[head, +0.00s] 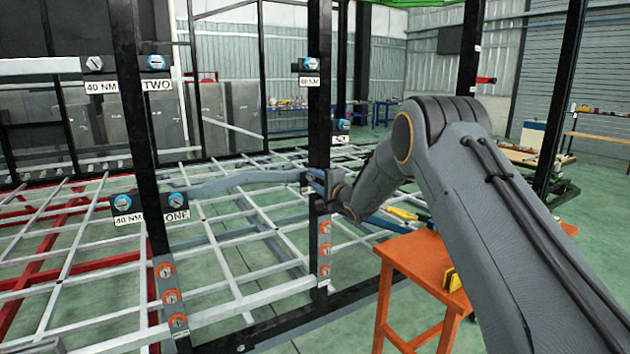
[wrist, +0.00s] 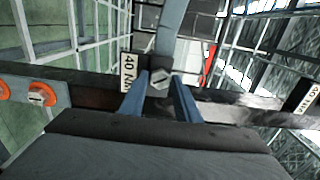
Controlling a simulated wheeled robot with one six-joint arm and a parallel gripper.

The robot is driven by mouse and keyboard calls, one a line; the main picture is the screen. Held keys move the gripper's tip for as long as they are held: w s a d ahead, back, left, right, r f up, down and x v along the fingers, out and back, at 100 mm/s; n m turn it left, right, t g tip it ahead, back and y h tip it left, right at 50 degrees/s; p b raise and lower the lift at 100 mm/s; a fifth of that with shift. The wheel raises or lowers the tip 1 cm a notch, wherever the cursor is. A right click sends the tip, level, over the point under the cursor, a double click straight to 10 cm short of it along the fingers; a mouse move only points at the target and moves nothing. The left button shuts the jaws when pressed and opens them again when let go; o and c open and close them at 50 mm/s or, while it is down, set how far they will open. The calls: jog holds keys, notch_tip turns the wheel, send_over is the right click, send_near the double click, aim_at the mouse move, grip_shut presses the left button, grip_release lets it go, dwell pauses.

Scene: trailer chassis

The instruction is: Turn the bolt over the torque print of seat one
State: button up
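A grey bar (head: 235,180) runs from there to the middle post. My gripper (head: 318,183) is at that post, near the bar's right end. In the wrist view my blue fingers (wrist: 161,92) are apart, with a silver hex bolt head (wrist: 160,79) between their tips. Contact cannot be told. A 40 NM print (wrist: 128,72) is beside this bolt.
Orange bolts (head: 325,250) line the middle post below my gripper; one also shows in the wrist view (wrist: 42,94). The seat two plate (head: 157,62) is higher on the left post. An orange table (head: 425,255) stands under my arm. White lattice bars (head: 230,232) cover the chassis.

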jog(key=c, duration=0.6)
jog(key=shift+n+b, duration=0.3)
